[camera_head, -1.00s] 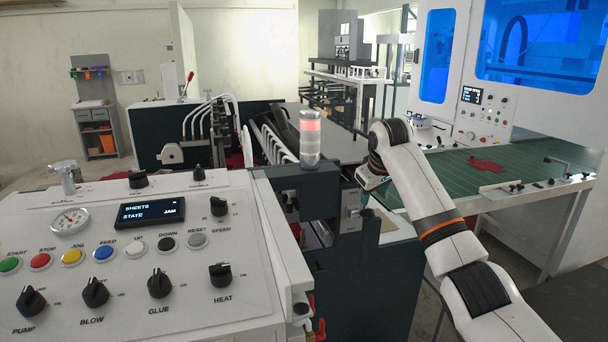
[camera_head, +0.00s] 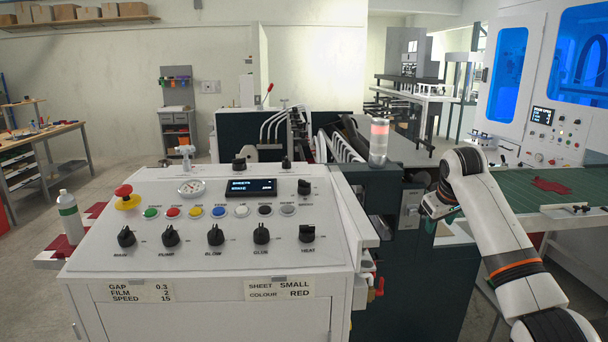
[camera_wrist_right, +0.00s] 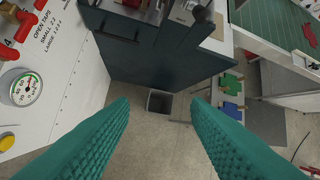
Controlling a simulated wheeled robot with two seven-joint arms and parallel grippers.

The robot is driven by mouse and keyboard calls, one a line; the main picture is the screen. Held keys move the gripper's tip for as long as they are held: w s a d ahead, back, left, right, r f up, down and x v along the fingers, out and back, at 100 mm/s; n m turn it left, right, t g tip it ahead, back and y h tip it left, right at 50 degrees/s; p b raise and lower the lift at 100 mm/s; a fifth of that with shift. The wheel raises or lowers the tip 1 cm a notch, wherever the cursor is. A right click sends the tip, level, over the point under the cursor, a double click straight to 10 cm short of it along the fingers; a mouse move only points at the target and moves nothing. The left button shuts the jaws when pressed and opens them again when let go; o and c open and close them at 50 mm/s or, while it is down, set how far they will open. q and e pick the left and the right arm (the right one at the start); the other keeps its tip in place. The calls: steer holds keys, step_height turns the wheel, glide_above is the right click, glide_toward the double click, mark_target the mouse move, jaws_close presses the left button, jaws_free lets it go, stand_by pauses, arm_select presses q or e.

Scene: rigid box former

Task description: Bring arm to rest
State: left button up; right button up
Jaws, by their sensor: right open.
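My right arm (camera_head: 490,215) reaches in from the lower right in the head view, bent at its elbow. Its gripper (camera_head: 440,203) is beside the dark machine body, small and partly hidden by the arm. The gripper is open and empty, and touches nothing that I can see. My left gripper is in neither view.
The control console (camera_head: 120,225) with knobs and buttons fills the front left. A signal tower (camera_head: 379,143) glows red above the dark machine. A green table (camera_head: 510,190) with a red piece (camera_head: 551,185) stands at right. A grey bin (camera_wrist_right: 159,102) is on the floor.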

step_height(320, 180, down, 28)
steer(key=s+a+r+g, duration=0.1)
steer(key=s, duration=0.1)
steer(key=s+a+f, duration=0.1)
steer(key=s+f, duration=0.3)
steer(key=f, duration=0.4)
steer(key=s+f+g, duration=0.1)
steer(key=s+f, duration=0.3)
steer(key=f, duration=0.3)
steer(key=s+a+f, duration=0.1)
steer(key=s+f, duration=0.3)
steer(key=f, duration=0.4)
steer(key=s+a+f+g+b, duration=0.1)
steer(key=s+a+f, duration=0.1)
steer(key=s+f, duration=1.6)
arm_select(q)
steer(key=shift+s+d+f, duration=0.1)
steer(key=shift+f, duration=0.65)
arm_select(e)
steer(key=s+a+f+g, duration=0.1)
steer(key=s+f, duration=0.2)
steer(key=s, duration=1.3)
steer(key=s+a+f+m+y, duration=0.1)
steer(key=s+a+f, duration=0.1)
steer(key=s, duration=1.4)
steer(key=shift+s+f+g, duration=0.4)
steer(key=shift+f, duration=0.3)
